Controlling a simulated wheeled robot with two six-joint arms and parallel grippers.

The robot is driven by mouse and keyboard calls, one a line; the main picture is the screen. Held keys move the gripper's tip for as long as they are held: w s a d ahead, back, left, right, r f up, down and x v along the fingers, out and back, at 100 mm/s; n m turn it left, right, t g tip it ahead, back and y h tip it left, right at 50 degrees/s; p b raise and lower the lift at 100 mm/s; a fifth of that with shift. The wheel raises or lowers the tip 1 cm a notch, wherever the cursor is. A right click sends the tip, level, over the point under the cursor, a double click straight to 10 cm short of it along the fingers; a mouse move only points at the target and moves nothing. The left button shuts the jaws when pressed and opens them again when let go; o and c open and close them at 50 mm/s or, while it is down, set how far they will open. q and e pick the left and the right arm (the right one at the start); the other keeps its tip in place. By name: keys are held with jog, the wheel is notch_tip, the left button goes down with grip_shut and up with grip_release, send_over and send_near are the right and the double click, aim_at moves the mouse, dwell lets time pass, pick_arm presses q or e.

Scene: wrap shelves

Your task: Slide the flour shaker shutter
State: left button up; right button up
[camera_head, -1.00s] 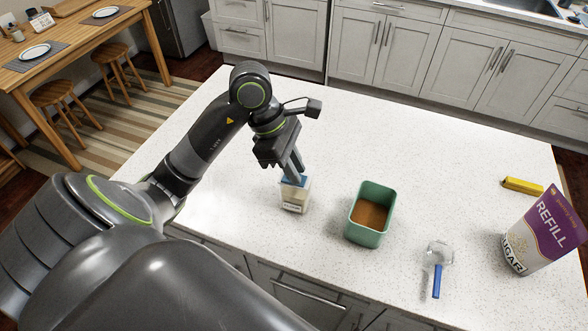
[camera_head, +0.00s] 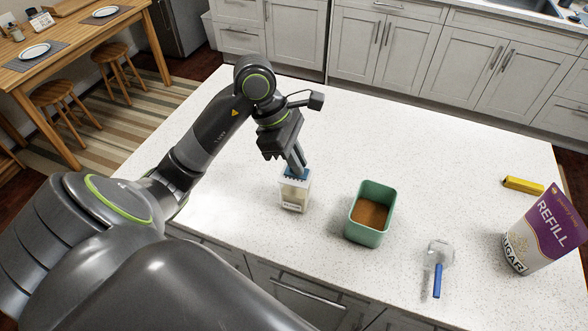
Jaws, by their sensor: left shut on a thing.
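The flour shaker (camera_head: 294,195) is a small clear container with pale contents, a label low on its front and a blue top piece (camera_head: 291,175). It stands upright on the white speckled counter, left of the green tub. My left gripper (camera_head: 297,172) reaches down to the shaker's top from above. Its fingers are shut on the blue top piece and hide part of it. How far the shutter is slid is too small to tell. My right gripper is not in view.
A green tub (camera_head: 381,193) with brown contents stands right of the shaker. Farther right are a clear scoop with a blue handle (camera_head: 437,281), a yellow block (camera_head: 523,185) and a purple and white sugar refill bag (camera_head: 543,229). The counter (camera_head: 430,150) behind them is clear.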

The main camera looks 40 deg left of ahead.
pick_arm(q)
jog(key=shift+w+a, duration=0.25)
jog(key=shift+w, duration=0.55)
jog(key=o, duration=0.4)
jog(key=shift+o, duration=0.2)
notch_tip(320, 180, up, 7)
jog(key=p, duration=0.7)
